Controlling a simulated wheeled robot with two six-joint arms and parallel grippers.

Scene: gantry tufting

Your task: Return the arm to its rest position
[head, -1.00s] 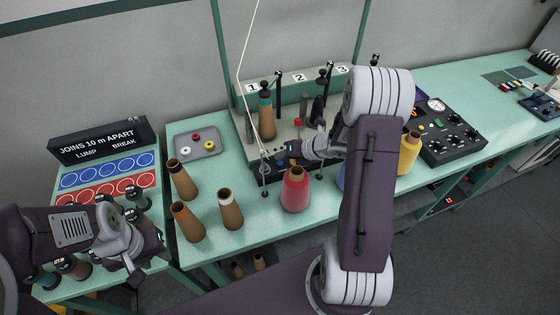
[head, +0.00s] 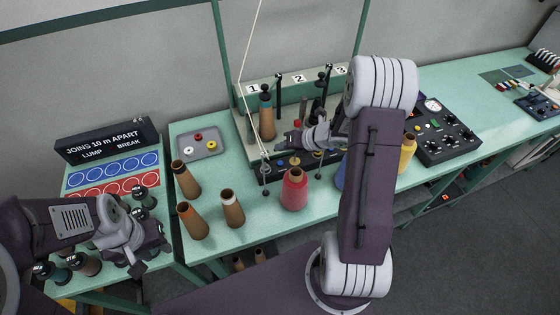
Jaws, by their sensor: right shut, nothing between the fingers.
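My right gripper (head: 284,141) is shut and empty. It hangs over the green table, in front of the numbered rack (head: 330,100) and above a dark strip with small knobs (head: 292,166). My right arm comes up from the lower right and bends over the table, hiding part of a blue cone and part of the rack's right side. My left gripper (head: 138,262) is at the lower left, over the side table with the dark spools. Its fingers are small and dark against the spools, so I cannot tell whether they are open.
A red yarn cone (head: 294,192) stands below the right gripper. Brown cones (head: 231,208) stand to its left, by a grey tray (head: 199,145). A yellow cone (head: 407,152) and control box (head: 442,131) are right of the arm. A pale thread (head: 250,50) runs down to the rack.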

